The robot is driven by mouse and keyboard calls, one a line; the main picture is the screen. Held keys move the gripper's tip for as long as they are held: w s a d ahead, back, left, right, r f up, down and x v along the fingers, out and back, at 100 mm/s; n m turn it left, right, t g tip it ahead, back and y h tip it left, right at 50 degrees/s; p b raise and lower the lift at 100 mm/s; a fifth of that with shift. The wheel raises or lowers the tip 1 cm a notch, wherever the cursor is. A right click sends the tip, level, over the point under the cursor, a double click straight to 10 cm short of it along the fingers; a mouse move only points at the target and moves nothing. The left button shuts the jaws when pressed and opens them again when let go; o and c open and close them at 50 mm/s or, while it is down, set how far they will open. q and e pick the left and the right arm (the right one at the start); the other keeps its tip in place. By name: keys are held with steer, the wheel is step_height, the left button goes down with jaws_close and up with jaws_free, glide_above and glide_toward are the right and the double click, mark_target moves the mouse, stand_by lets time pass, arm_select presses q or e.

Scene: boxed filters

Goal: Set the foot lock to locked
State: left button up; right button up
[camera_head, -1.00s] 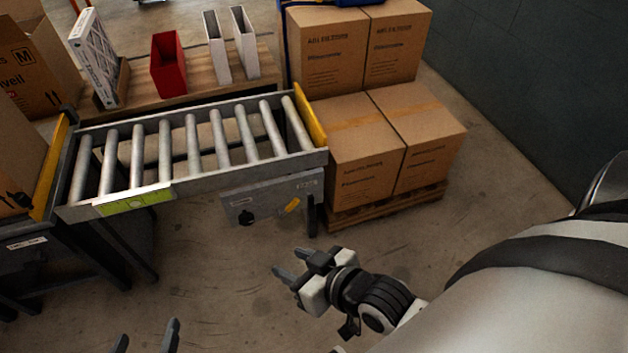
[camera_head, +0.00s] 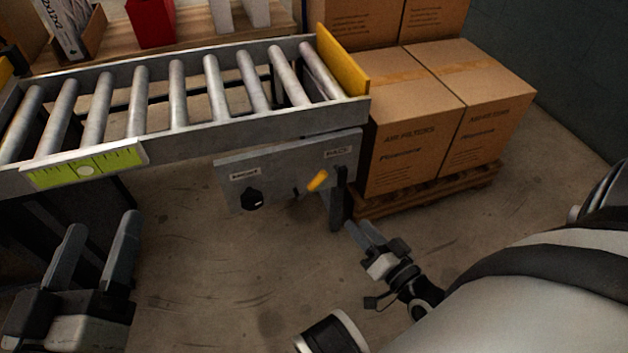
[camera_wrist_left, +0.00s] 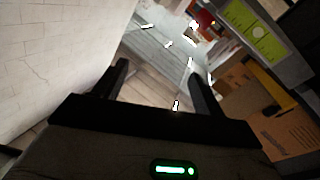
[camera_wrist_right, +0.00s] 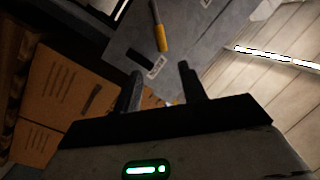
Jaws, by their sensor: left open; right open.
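A grey panel (camera_head: 285,165) hangs under the roller conveyor's front rail. It carries a black knob (camera_head: 252,199) on the left and a yellow-tipped lever (camera_head: 317,181) on the right, with small labels I cannot read surely. Which one is the foot lock I cannot tell. In the right wrist view the yellow lever (camera_wrist_right: 160,36) is beyond the fingertips. My left gripper (camera_head: 102,225) is open and empty at lower left, below the conveyor's green-yellow label (camera_head: 85,169).
The roller conveyor (camera_head: 235,128) spans above the panel, with a yellow end plate (camera_head: 342,62). Stacked cartons (camera_head: 410,140) on a pallet (camera_head: 465,192) stand at the right. The floor in front is clear.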

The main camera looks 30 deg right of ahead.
steer(key=b, duration=0.3)
glide_toward(320, 183)
steer(key=w, duration=0.2)
arm_select(q)
step_height(320, 183, up, 8)
steer(key=s+m+t+h+b, duration=0.1)
steer(key=m+t+h+b, duration=0.1)
steer(key=m+h, duration=0.5)
steer(key=shift+s+r+m+t, duration=0.15)
steer(key=shift+r+m+t, duration=0.15)
steer(key=shift+m, duration=1.1)
arm_select(e)
steer(key=shift+w, duration=3.8)
jaws_close()
arm_select(q)
steer(key=shift+a, duration=0.1)
